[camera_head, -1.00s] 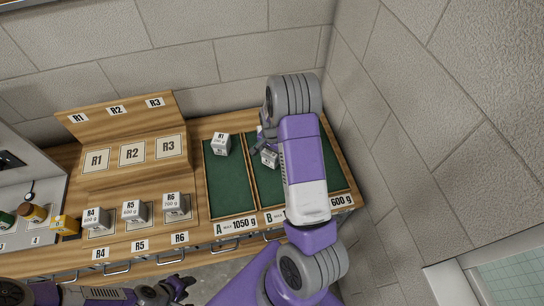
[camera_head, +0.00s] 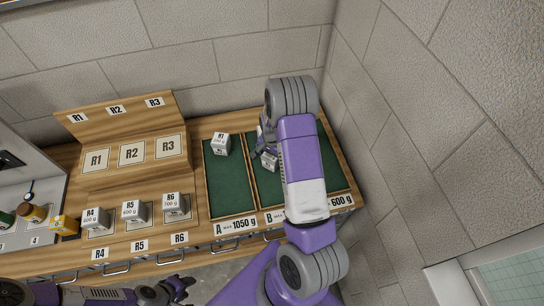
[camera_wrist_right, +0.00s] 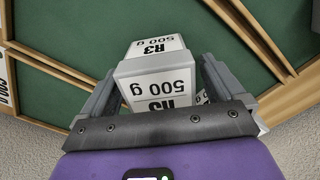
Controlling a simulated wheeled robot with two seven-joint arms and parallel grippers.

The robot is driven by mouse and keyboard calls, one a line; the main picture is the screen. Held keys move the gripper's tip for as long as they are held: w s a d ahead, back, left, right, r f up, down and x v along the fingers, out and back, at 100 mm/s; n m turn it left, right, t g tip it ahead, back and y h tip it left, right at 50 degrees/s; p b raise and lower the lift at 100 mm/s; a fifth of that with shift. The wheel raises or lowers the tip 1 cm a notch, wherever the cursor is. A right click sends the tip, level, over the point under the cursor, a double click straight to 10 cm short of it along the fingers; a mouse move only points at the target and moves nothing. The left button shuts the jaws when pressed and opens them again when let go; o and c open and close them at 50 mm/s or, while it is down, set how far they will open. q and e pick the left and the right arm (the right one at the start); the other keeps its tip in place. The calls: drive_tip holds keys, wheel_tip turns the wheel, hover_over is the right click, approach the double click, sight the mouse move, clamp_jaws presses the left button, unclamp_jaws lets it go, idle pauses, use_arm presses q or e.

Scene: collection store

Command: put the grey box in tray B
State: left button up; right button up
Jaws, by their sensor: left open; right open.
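A light grey box labelled R3, 500 g (camera_head: 269,162), sits in green-lined tray B (camera_head: 266,195), partly behind my right arm. In the right wrist view the R3 box (camera_wrist_right: 157,68) is between the two fingers of my right gripper (camera_wrist_right: 157,85). Those fingers are open, one on each side of it; I cannot tell whether they touch it. In the head view my right gripper (camera_head: 262,143) is low over tray B and largely hidden by its own arm. My left gripper (camera_head: 180,290) is open and empty, in front of the counter.
A grey box R1 (camera_head: 221,144) stands in tray A (camera_head: 229,190). Boxes R4 (camera_head: 96,219), R5 (camera_head: 132,210) and R6 (camera_head: 175,203) stand on the left counter. Pads R1, R2 and R3 (camera_head: 171,147) are bare. A stone wall rises close on the right.

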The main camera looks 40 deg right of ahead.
drive_tip(key=shift+r, duration=0.35)
wheel_tip(320, 180, up, 12)
drive_tip(key=shift+f, duration=0.15)
drive_tip(key=shift+p, duration=0.3)
